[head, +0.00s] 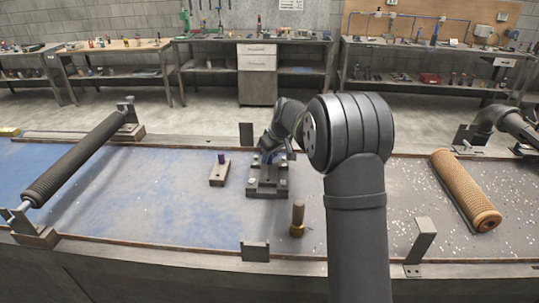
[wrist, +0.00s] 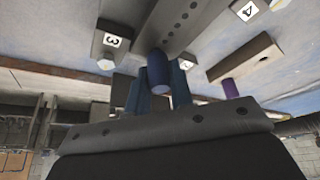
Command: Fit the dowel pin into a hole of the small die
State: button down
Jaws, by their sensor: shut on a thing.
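My gripper (wrist: 155,85) is shut on a blue dowel pin (wrist: 157,72), held between its two dark teal fingers. The small die is a grey bar (wrist: 152,30) with a row of several dark holes, just beyond the pin in the wrist view. The pin's far end overlaps the die's near end there; I cannot tell whether it touches or enters a hole. In the head view my gripper (head: 268,155) is over the dark fixture (head: 267,190), and my arm partly hides it; the pin cannot be made out.
A small block (head: 219,176) with a purple pin (head: 221,158) stands to the left. The blue table's left-middle is clear.

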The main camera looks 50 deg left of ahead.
jog(key=shift+f, duration=0.35)
jog(key=c, duration=1.2)
grip_release()
jog(key=v, duration=1.7)
jog(key=shift+d+r, duration=0.15)
jog(key=x, duration=1.7)
